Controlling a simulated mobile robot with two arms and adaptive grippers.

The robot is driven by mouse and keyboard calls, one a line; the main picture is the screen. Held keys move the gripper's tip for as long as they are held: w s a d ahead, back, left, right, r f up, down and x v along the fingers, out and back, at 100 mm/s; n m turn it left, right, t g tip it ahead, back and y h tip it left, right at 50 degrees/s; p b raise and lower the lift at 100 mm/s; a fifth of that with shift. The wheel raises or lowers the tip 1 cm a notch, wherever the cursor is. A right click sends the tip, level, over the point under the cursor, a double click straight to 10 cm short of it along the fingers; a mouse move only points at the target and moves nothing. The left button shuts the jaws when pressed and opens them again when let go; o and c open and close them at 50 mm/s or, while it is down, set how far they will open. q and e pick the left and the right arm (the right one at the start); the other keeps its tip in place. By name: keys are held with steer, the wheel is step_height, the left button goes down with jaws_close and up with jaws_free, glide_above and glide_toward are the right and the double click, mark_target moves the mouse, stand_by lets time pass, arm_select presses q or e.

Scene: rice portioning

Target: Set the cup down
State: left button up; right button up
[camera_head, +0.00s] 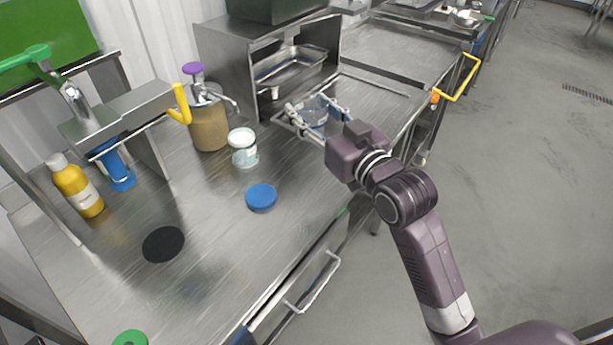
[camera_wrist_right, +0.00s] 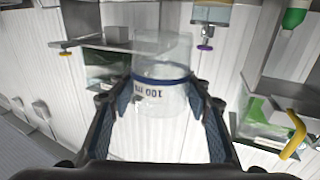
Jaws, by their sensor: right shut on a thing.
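My right gripper (camera_head: 318,112) is shut on a clear cup (camera_head: 313,118) near the back right of the steel counter, in front of the metal shelf unit. In the right wrist view, the cup (camera_wrist_right: 163,70) sits between the two dark finger pads of my right gripper (camera_wrist_right: 164,105). It has a dark blue band and an upside-down "100 ml" marking. The cup looks clear, with no rice visible in it. I cannot tell whether its base touches the counter. My left gripper is not in view.
On the steel counter (camera_head: 215,225) stand a white-lidded jar (camera_head: 243,148), a blue lid (camera_head: 261,197), a black disc (camera_head: 163,244), a purple-topped dispenser (camera_head: 209,120) and a yellow bottle (camera_head: 77,187). A metal tray (camera_head: 290,68) sits in the shelf unit. The counter's front middle is clear.

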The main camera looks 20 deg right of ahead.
step_height(320, 180, down, 17)
steer(key=shift+r, duration=0.1)
steer(key=shift+b, duration=0.3)
steer(key=o, duration=1.1)
steer(key=shift+o, duration=0.2)
